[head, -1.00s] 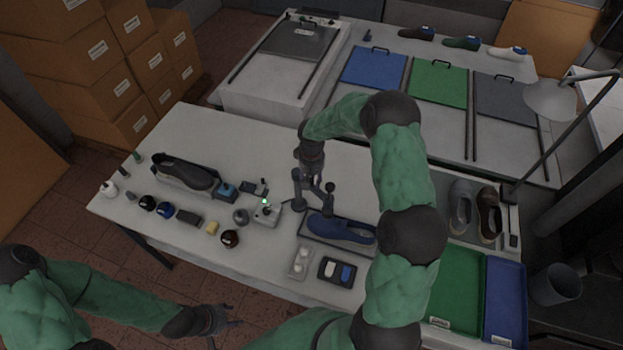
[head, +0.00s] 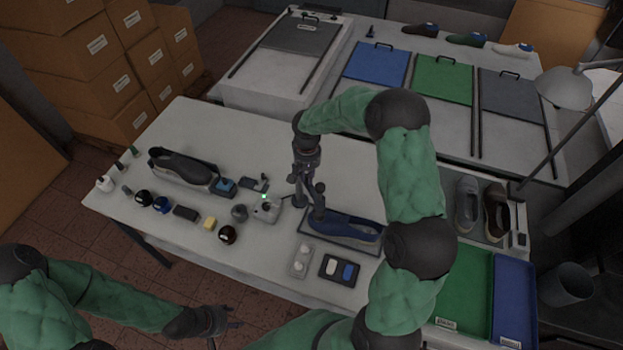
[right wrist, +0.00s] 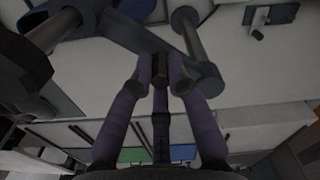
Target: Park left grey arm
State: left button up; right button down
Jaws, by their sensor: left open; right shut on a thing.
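My right gripper (head: 305,180) reaches down over the heel end of the blue shoe (head: 345,228), at the middle of the near table. It is shut on a dark grey arm (head: 320,205); the exact grip is hard to make out. In the right wrist view the closed fingers (right wrist: 160,75) meet the grey arm with its round post (right wrist: 187,35). Which of the grey parts is the left arm I cannot tell. My left gripper (head: 228,318) is open and empty, low in front of the table's near edge.
A grey device with a green light (head: 267,209) stands left of the blue shoe. A white tray (head: 300,262) and a black tray (head: 325,270) lie in front. A dark shoe (head: 185,165) and several small jars stand at left. Green (head: 462,290) and blue (head: 512,290) trays lie at right.

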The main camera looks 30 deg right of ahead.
jog(key=w+a+m+b, duration=0.2)
jog(key=a+m+b, duration=0.3)
jog(key=m+b, duration=0.2)
jog(key=shift+w+a+m+b, duration=0.3)
jog(key=shift+m+b, duration=0.05)
jog(key=shift+m, duration=0.85)
jog(key=c, duration=1.2)
grip_release()
jog(key=shift+w+a, duration=0.1)
